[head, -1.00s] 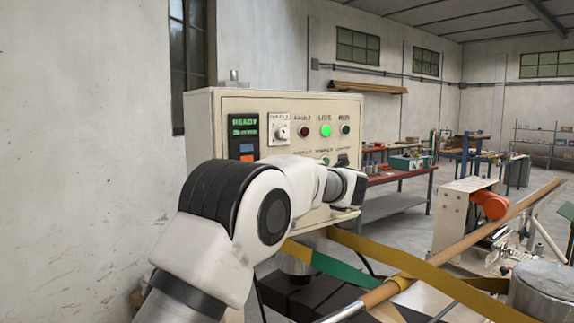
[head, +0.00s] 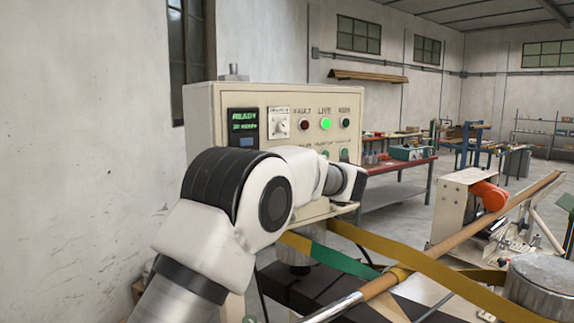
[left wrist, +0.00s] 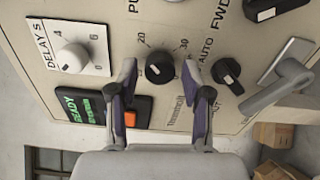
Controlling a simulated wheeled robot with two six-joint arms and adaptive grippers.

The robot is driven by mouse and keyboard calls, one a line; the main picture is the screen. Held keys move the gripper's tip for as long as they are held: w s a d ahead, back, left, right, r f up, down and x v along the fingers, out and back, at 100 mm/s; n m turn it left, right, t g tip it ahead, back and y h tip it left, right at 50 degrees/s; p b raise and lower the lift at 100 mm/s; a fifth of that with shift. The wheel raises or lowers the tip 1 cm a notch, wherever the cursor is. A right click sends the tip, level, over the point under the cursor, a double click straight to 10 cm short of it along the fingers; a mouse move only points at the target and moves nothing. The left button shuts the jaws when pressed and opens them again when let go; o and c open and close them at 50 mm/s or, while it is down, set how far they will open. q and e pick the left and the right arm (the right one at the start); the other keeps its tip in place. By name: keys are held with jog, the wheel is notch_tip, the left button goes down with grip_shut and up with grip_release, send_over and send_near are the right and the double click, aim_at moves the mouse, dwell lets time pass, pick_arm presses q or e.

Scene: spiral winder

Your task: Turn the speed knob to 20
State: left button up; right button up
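In the left wrist view a round black knob (left wrist: 159,68) sits on the cream control panel, with the printed numbers 20 and 30 beside it. I take it as the speed knob, but the lettering near it is too blurred to read. Its pointer setting is too small to read surely. My left gripper (left wrist: 160,73) is open, one finger on each side of the knob, with visible gaps; I cannot tell its depth from the panel. In the head view my left arm hides this knob. My right gripper is not in view.
The control box (head: 200,110) carries a white delay dial (left wrist: 72,58), a READY display (left wrist: 78,108), a black AUTO switch (left wrist: 227,74) and a grey lever handle (left wrist: 280,88) close by. A yellow band (head: 430,270) and a long roller (head: 480,230) lie right of the arm.

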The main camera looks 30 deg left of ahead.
pick_arm(q)
jog(key=v, duration=1.2)
jog(key=shift+w, duration=0.15)
jog(key=shift+d, duration=0.1)
